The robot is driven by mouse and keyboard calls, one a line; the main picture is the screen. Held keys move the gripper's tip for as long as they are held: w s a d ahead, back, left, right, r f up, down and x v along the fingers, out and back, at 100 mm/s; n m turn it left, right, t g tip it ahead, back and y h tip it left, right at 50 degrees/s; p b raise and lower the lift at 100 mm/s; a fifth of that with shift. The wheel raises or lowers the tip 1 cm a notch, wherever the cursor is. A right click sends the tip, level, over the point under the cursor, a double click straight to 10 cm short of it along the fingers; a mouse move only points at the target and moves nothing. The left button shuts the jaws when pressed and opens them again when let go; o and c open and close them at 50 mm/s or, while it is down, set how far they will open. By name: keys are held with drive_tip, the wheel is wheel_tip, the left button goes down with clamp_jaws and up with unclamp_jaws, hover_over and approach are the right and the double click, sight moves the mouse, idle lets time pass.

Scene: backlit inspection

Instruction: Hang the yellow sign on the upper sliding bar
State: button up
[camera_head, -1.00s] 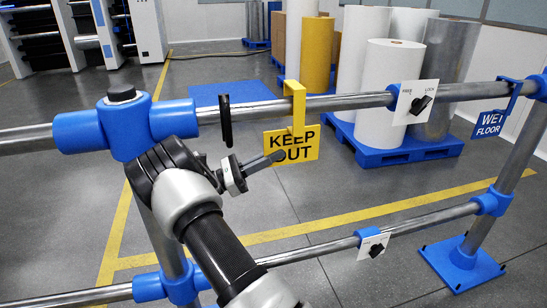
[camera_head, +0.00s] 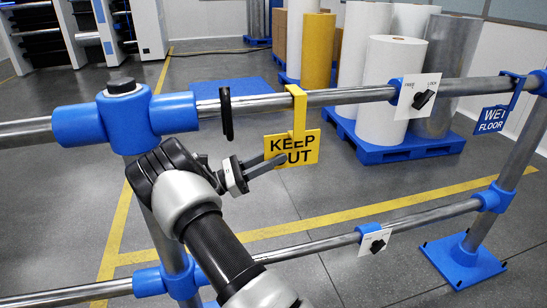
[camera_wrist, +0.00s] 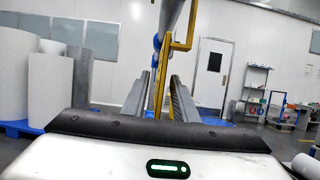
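The yellow KEEP OUT sign (camera_head: 308,150) is at the upper sliding bar (camera_head: 345,97), with its hook (camera_head: 297,96) over the bar. My gripper (camera_head: 281,160) is at the sign's left edge, and a finger covers part of the lettering. In the wrist view the sign (camera_wrist: 158,85) appears edge-on between my two fingers (camera_wrist: 161,78). The fingers stand apart, with gaps visible beside the sign. The hook also shows above them, at the bar (camera_wrist: 171,18). Whether the hook bears fully on the bar is hard to tell.
A FREE/LOCK panel with a knob (camera_head: 418,98) is to the right, then a blue WET FLOOR sign (camera_head: 491,119). A lower bar (camera_head: 320,248) carries another knob panel (camera_head: 375,241). Rolls stand behind on a blue pallet (camera_head: 400,152).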

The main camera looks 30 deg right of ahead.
drive_tip(key=shift+r, duration=0.1)
wheel_tip(320, 180, up, 10)
drive_tip(key=p, duration=0.3)
